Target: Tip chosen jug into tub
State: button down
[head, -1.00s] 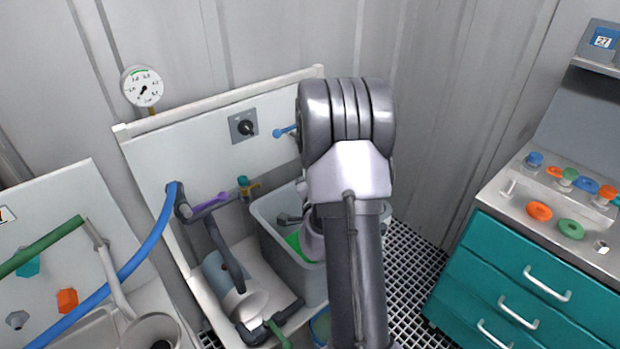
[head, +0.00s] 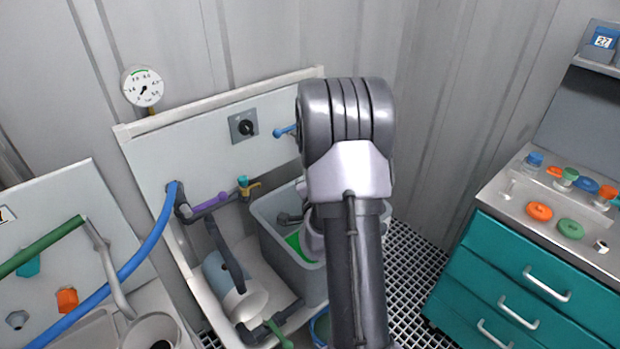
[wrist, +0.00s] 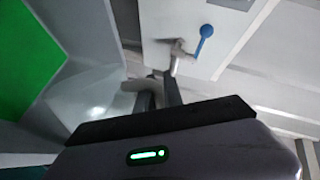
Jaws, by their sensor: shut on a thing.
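The grey tub (head: 283,262) stands against the white back panel in the head view, partly hidden behind my arm. A bright green patch shows inside its rim; whether it is liquid or a marking I cannot tell. In the wrist view my gripper (wrist: 160,92) has its dark fingers closed on a pale grey piece, which seems to be the handle of a jug. A pale body, likely the jug (wrist: 85,88), lies left of the fingers, with bright green beyond it. The jug's mouth and exact tilt are hidden, and my arm covers it in the head view.
A blue-handled tap (head: 285,131) is on the panel above the tub. A pale cylinder (head: 232,282) and dark pipes stand left of the tub. A blue hose (head: 130,265) crosses further left. A teal drawer cabinet (head: 520,285) is at the right, with grated floor between.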

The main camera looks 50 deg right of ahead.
jog(key=s+d+r+m+p, duration=0.1)
jog(key=s+d+m+p, duration=0.1)
jog(key=d+m, duration=0.1)
jog(key=s+d+r+m+t+y+p, duration=0.1)
jog(key=s+d+m+p, duration=0.1)
jog(key=s+d+m, duration=0.1)
jog(key=s+d+r+m+y+p, duration=0.1)
jog(key=s+d+m+p, duration=0.1)
jog(key=d, duration=0.3)
jog(key=shift+s+r+m+t+p, duration=0.15)
jog(key=shift+s+m+t+p, duration=0.2)
jog(key=shift+s+m, duration=0.35)
jog(key=f+m, duration=0.1)
jog(key=m, duration=0.2)
jog(key=d+f+m+t+b, duration=0.1)
jog(key=m, duration=0.3)
jog(key=s+d+f+m+t, duration=0.1)
jog(key=m, duration=0.2)
jog(key=shift+m+t+y, duration=0.25)
jog(key=shift+m+y, duration=0.05)
jog(key=shift+m, duration=0.1)
